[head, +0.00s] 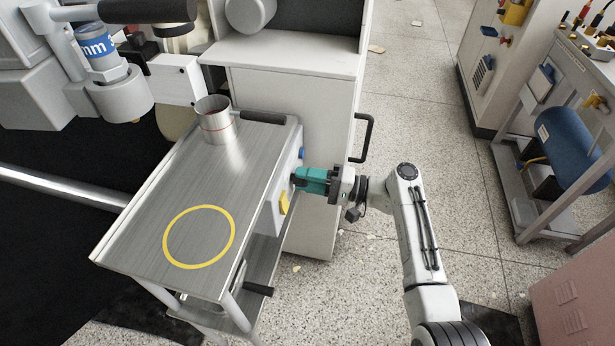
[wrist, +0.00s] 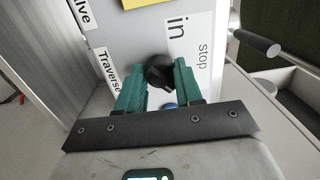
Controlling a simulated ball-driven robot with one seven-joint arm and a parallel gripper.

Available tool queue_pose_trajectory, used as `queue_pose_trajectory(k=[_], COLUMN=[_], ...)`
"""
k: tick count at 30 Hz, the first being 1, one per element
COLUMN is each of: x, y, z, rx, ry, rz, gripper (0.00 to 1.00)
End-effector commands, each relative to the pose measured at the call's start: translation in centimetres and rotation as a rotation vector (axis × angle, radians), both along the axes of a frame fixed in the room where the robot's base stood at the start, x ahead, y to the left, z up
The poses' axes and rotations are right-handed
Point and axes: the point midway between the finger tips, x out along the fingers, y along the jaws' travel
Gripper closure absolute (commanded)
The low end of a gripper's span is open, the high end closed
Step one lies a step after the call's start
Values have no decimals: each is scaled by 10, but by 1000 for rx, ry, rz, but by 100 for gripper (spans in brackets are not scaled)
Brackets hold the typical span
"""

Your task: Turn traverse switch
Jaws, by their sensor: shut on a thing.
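The traverse switch (wrist: 160,72) is a black rotary knob on a light panel (wrist: 140,32), by the printed words "Traverse", "in" and "stop" in the wrist view. My gripper (wrist: 160,88) has teal fingers on both sides of the knob and is shut on it. In the head view my gripper (head: 297,178) reaches the right side of the metal cart; the knob is hidden there behind the fingers. A blue button (wrist: 168,105) shows partly between the fingers.
A yellow part (head: 284,203) sits on the panel near my gripper. The cart top (head: 165,205) bears a yellow ring and a metal cylinder (head: 217,125). A cabinet with a black handle (head: 367,137) stands behind. The speckled floor (head: 400,90) at the back is mostly clear.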

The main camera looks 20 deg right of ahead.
Motion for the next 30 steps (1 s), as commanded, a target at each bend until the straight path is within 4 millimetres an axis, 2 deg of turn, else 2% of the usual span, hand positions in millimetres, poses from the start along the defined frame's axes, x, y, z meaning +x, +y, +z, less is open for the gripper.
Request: queue_pose_trajectory(k=[11, 12, 19, 26, 30], x=[-2, -2, -1, -1, -6], y=[1, 1, 0, 0, -8], z=[-3, -3, -2, -1, -1], rx=[2, 2, 1, 1, 1], ry=[8, 8, 5, 3, 3], rz=[4, 4, 2, 1, 0], gripper=[95, 61, 39, 39, 39])
